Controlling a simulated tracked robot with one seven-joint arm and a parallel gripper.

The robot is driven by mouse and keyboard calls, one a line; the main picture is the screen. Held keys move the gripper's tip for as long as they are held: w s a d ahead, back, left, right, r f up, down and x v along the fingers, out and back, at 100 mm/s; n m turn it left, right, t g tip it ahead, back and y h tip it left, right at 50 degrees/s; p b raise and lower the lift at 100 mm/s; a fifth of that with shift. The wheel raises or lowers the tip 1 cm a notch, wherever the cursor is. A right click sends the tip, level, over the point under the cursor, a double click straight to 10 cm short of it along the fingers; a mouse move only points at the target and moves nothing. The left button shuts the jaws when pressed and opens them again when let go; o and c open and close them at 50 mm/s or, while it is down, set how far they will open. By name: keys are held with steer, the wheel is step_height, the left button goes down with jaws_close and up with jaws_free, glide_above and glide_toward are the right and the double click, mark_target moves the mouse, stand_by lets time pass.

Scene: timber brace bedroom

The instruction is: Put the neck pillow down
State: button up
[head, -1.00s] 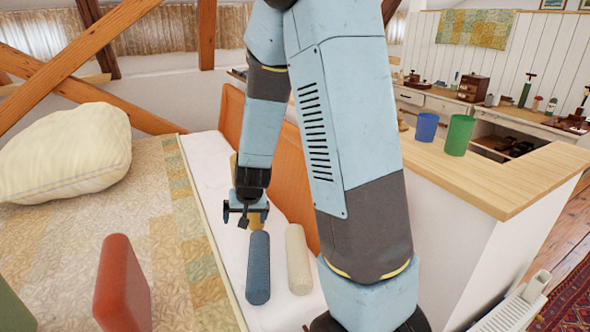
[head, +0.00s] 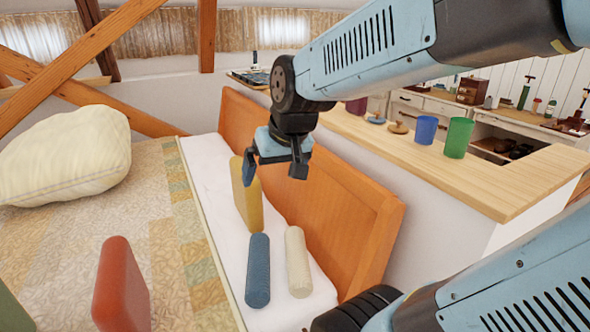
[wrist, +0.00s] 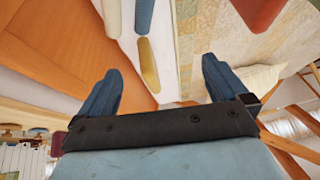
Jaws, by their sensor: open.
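Two roll-shaped pillows, either of which could be the neck pillow, lie side by side on the white strip beside the bed: a blue roll (head: 258,270) and a cream roll (head: 298,262). The wrist view shows the blue roll (wrist: 145,14) and cream roll (wrist: 111,16) at its top edge. My gripper (head: 275,170) is open and empty, raised above the strip and apart from both rolls. In the wrist view nothing is held between my gripper's fingers (wrist: 162,78). A yellow cushion (head: 246,205) stands upright behind the rolls, just below my gripper.
An orange board (head: 345,215) rises along the right of the strip. Beyond it is a wooden counter (head: 500,190) with a blue cup (head: 425,129) and green cup (head: 459,138). A red cushion (head: 120,285) and cream pillow (head: 65,157) are on the bed.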

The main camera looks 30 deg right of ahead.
steer(key=s+d+r, duration=0.1)
steer(key=s+r, duration=0.2)
steer(key=s, duration=0.4)
steer(key=shift+d+h, duration=0.25)
steer(key=shift+h, duration=0.15)
stand_by(0.6)
